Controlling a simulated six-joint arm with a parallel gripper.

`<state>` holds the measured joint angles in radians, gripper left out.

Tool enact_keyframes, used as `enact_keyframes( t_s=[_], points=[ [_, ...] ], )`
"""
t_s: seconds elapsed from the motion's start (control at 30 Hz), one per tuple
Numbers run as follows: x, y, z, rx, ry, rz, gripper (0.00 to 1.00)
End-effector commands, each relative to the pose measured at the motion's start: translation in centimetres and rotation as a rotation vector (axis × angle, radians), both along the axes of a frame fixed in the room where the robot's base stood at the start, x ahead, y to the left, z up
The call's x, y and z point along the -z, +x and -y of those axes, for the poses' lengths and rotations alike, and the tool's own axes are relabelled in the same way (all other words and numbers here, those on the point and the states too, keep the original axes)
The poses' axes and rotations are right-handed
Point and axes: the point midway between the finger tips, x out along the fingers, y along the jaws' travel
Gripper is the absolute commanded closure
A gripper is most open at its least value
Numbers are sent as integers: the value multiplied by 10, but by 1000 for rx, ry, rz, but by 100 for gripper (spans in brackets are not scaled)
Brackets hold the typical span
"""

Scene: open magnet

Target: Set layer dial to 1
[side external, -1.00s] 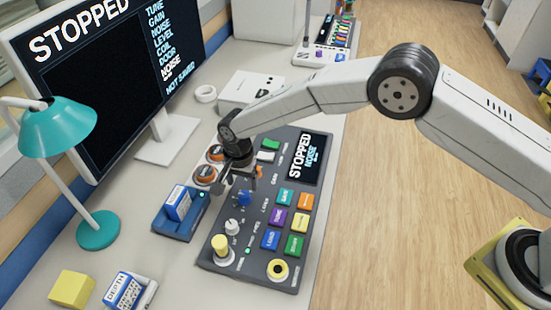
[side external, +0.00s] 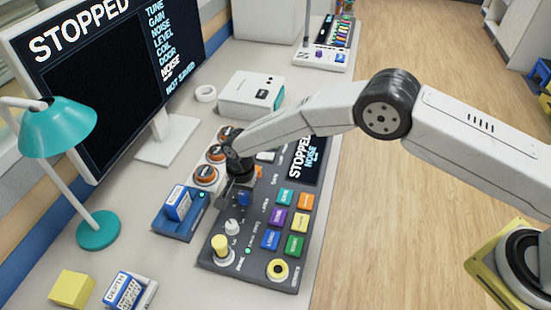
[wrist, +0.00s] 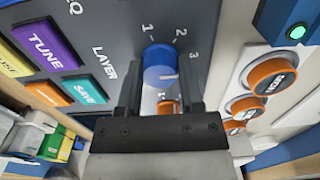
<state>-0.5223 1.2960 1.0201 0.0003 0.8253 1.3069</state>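The blue layer dial (wrist: 160,65) stands on the dark control panel beside the word LAYER, with marks 1, 2 and 3 around it. The white line on the dial points to the right in the wrist view; I cannot tell exactly which number it meets. In the side view the dial (side external: 244,199) shows just below my gripper (side external: 240,188). In the wrist view my gripper (wrist: 160,72) is open, with one finger on each side of the dial. I cannot tell whether either finger touches it.
Orange-topped knobs (side external: 206,174) stand close on the left, beside a blue holder (side external: 177,226) with a card block. Coloured buttons (side external: 278,218), a white knob (side external: 232,227) and a yellow-topped lever (side external: 221,246) are on the panel. The monitor (side external: 95,90) stands behind.

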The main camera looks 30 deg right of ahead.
Motion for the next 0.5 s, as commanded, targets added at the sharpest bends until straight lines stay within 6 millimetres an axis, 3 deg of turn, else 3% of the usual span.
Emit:
enact_keyframes(
  t_s=[0.03,0.1,0.13,0.5],
  points=[
    [0,0,0,0,0,0,71],
    [0,0,0,0,0,0,94],
    [0,0,0,0,0,0,100],
    [0,0,0,-32,0,0,100]
  ],
)
